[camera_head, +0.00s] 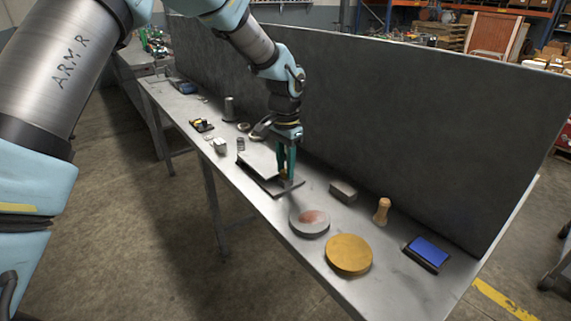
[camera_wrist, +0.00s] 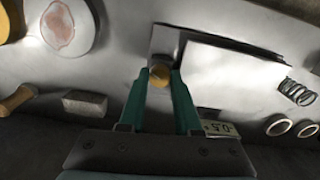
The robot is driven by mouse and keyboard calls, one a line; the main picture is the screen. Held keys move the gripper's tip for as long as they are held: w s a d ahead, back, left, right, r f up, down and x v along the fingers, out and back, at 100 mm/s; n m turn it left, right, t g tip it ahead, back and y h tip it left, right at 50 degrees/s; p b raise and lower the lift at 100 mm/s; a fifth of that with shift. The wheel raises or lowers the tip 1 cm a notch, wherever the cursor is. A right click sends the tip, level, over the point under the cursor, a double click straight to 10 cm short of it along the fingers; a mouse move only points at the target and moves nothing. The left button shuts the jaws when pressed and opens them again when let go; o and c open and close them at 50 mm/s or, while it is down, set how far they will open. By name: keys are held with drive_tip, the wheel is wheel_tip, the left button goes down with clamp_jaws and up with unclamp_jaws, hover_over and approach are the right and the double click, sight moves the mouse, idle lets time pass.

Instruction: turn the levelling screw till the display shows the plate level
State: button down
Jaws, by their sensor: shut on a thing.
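The levelling screw (camera_wrist: 160,75) has a brass-coloured round knob and stands at the corner of a dark base (camera_wrist: 165,42). My gripper (camera_wrist: 160,82) is shut on it, with one green finger on each side. The pale metal plate (camera_wrist: 235,85) lies beside the screw; in the head view the plate (camera_head: 258,159) sits above its base and looks tilted. A small display (camera_wrist: 219,128) shows just past my right finger, partly covered. It seems to read 0.5, with a mark before it that may be a minus.
Nearby on the bench (camera_head: 315,270) are a grey disc with a reddish patch (camera_head: 310,220), a yellow disc (camera_head: 348,254), a grey block (camera_head: 343,191), a wooden handle (camera_head: 382,210) and a blue pad (camera_head: 427,252). A spring (camera_wrist: 297,91) and rings lie beyond the plate. A dark panel (camera_head: 420,130) stands behind.

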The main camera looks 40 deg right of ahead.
sight(285, 171)
drive_tip(key=shift+m, duration=0.9)
drive_tip(key=c, duration=0.6)
unclamp_jaws()
wheel_tip(285, 171, up, 11)
drive_tip(key=b, duration=0.1)
drive_tip(key=shift+f, duration=0.1)
